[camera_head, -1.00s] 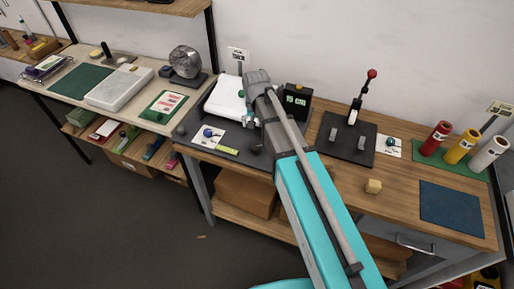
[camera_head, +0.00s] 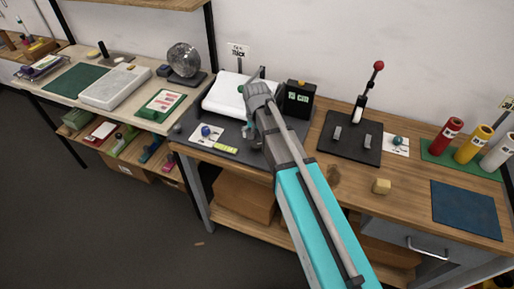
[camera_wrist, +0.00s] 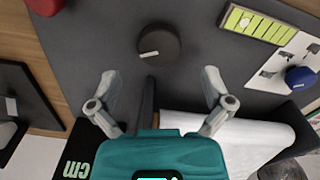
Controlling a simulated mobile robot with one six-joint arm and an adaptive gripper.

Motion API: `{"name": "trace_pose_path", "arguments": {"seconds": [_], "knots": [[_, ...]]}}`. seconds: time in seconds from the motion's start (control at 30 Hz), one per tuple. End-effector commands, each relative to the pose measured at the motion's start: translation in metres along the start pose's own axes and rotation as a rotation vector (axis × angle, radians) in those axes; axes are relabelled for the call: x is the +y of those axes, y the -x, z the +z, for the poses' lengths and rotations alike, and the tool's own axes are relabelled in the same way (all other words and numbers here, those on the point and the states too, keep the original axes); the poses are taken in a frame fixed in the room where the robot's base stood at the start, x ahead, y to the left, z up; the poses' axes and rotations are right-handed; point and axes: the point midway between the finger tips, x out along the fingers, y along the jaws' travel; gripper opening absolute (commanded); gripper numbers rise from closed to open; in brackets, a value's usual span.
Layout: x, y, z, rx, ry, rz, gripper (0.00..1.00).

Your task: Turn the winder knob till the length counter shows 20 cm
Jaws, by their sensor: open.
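The black winder knob (camera_wrist: 158,44) has a white pointer line and sits on the dark grey base mat (camera_wrist: 85,30) in the wrist view. The line points left and slightly down. My gripper (camera_wrist: 160,76) is open, its two fingertips apart, with the knob beyond them and nothing between them. In the head view my gripper (camera_head: 253,138) is over the mat's right part and mostly hides the knob. The length counter (camera_head: 298,98) is a black box with green characters that seem to read 15 cm, small to read. In the wrist view only its "cm" (camera_wrist: 76,169) shows.
A white film roll (camera_wrist: 245,138) lies behind the knob. A card with a blue knob (camera_wrist: 299,77) and a yellow-green strip (camera_wrist: 262,25) lie beside it.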

Motion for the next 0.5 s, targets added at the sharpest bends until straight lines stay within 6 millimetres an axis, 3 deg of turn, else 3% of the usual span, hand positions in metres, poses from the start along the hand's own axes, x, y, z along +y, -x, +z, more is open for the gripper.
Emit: {"name": "trace_pose_path", "arguments": {"seconds": [0.5], "knots": [[0.001,-0.040,0.000,0.000,-0.001,0.000,1.00]]}}
